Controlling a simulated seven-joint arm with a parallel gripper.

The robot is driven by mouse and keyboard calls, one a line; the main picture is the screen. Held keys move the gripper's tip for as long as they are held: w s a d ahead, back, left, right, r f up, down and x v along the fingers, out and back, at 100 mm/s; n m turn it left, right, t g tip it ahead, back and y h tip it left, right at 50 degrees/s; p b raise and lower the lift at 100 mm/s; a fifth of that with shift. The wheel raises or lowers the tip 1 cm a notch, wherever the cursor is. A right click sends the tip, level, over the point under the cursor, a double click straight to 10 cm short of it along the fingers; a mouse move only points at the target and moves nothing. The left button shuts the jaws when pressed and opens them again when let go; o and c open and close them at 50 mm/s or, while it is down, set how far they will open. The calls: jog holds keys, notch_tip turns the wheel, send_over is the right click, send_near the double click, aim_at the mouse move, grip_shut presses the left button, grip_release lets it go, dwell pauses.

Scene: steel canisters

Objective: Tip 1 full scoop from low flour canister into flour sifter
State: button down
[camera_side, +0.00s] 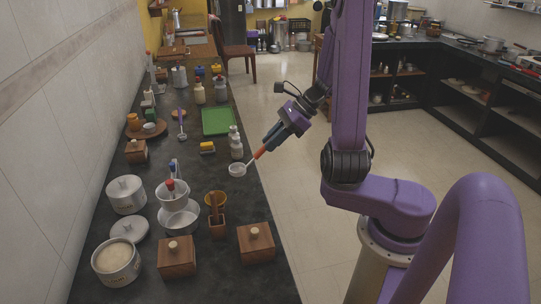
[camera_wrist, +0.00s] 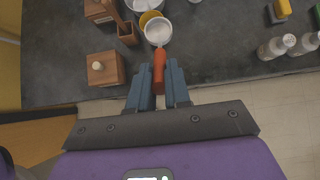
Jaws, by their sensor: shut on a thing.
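My gripper (camera_side: 273,138) is shut on the orange handle of a scoop, held out past the right edge of the counter. The white scoop bowl (camera_side: 237,170) is over the counter's edge; in the wrist view the bowl (camera_wrist: 158,32) looks pale inside, and I cannot tell how full it is. A low, open white canister (camera_side: 116,266) with pale flour stands at the front left. Its apparent lid (camera_side: 130,229) lies behind it. A white vessel (camera_side: 173,194), perhaps the flour sifter, stands above a white bowl (camera_side: 180,219), with red-topped items showing at it.
A yellow cup (camera_side: 216,199), a wooden utensil holder (camera_side: 217,226) and wooden boxes (camera_side: 256,243) (camera_side: 177,257) stand near the bowl. White bottles (camera_side: 236,148) stand close to the scoop. Some dark counter is clear left of the scoop.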

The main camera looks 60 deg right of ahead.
notch_tip(320, 180, up, 7)
jog(key=shift+r, duration=0.15)
jog(key=w+a+n+g, duration=0.2)
jog(key=w+a, duration=0.6)
jog(key=a, duration=0.3)
jog(key=w+a+n+g, duration=0.2)
jog(key=w+a+n, duration=0.1)
jog(key=w+a, duration=0.65)
jog(key=a+n, duration=0.1)
jog(key=a, duration=1.4)
notch_tip(320, 180, down, 14)
jog(key=w+a+g+h, duration=0.1)
jog(key=a+h, duration=0.1)
jog(key=h, duration=0.1)
jog(key=shift+w+a, duration=0.2)
jog(key=shift+r, duration=0.1)
